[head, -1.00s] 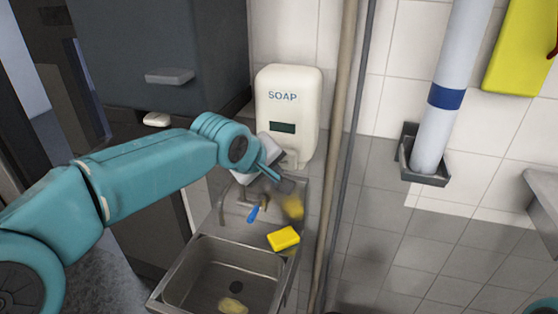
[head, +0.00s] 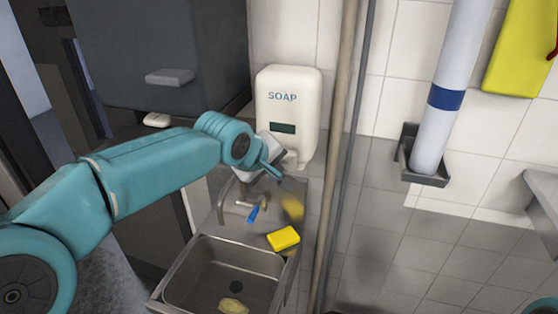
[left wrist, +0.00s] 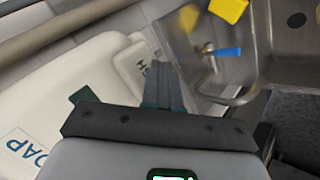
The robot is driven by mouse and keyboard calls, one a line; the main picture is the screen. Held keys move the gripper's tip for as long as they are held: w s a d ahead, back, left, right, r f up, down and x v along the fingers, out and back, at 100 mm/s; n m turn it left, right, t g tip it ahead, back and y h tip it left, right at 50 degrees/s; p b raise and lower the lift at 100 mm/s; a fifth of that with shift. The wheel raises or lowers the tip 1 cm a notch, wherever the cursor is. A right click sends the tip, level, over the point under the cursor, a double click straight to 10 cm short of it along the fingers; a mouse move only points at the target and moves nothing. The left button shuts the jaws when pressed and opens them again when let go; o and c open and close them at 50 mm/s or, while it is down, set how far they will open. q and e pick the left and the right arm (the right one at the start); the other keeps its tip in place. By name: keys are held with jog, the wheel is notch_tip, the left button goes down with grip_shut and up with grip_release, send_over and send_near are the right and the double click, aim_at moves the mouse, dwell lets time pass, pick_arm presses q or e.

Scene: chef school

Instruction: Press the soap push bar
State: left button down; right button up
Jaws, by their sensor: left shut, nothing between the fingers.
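The white soap dispenser (head: 290,95) hangs on the tiled wall, lettered SOAP above a dark window. It also shows in the left wrist view (left wrist: 75,90). Its push bar (left wrist: 133,66) is a pale raised block with part of its lettering visible; in the head view my gripper mostly covers it. My left gripper (head: 279,174) is at the dispenser's lower end, fingers together and empty. In the left wrist view its fingertips (left wrist: 163,66) lie beside the push bar and overlap its edge; I cannot tell whether they touch. My right gripper is out of view.
A steel sink (head: 200,270) lies below the dispenser, with a blue-handled tap (head: 254,213) and a yellow sponge (head: 284,238) on its rim. A beige vertical pipe (head: 336,130) runs close to the dispenser's right. A dark cabinet (head: 165,60) stands to its left.

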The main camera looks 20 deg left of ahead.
pick_arm(q)
jog(key=shift+w+r+p, duration=0.1)
jog(key=shift+w+p, duration=0.55)
jog(key=shift+w, duration=0.25)
dwell(0.8)
dwell(0.4)
jog(key=s+b, duration=0.2)
jog(key=shift+s, duration=0.3)
jog(key=s+b, duration=0.4)
jog(key=s, duration=0.1)
jog(key=shift+a, duration=0.1)
dwell(0.5)
